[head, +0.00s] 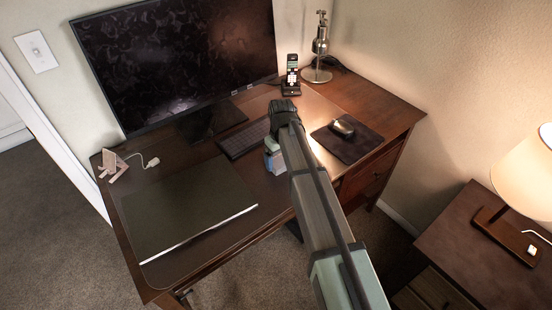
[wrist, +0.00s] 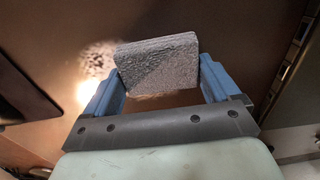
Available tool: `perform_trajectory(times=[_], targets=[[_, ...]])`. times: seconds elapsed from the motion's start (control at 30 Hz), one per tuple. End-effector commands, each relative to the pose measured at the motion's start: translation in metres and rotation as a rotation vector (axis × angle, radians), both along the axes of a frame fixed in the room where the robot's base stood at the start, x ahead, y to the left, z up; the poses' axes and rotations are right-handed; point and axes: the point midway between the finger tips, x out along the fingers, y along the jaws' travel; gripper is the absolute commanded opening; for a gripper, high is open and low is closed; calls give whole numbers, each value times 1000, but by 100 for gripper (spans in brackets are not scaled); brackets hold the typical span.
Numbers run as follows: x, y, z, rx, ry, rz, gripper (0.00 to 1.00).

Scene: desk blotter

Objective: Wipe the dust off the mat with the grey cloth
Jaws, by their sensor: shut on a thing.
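The grey cloth (wrist: 158,66) is a thick, rough-textured pad. My gripper (wrist: 160,85) is shut on it, with one blue finger at each side. In the head view my gripper (head: 274,158) is over the front middle of the desk, and my arm hides most of it and the cloth. The mat (wrist: 215,22) is a brown sheet, also visible on the desk in the head view (head: 250,186). A speckled grey patch of dust (wrist: 97,56) lies on it, left of the cloth in the wrist view. I cannot tell whether the cloth touches the mat.
A closed laptop (head: 185,210) lies at the left, with a keyboard (head: 242,140) behind my gripper. A mouse (head: 342,128) on a dark pad (head: 350,150) is at the right. A monitor (head: 180,60), phone dock (head: 291,85) and metal lamp (head: 318,60) stand behind.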

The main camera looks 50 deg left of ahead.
Motion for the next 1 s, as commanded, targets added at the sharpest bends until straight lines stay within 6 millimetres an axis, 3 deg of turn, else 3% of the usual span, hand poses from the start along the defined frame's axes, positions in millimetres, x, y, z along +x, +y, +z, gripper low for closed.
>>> perform_trajectory(times=[1.0], targets=[[94,1,0,-1,-1,-2,61]])
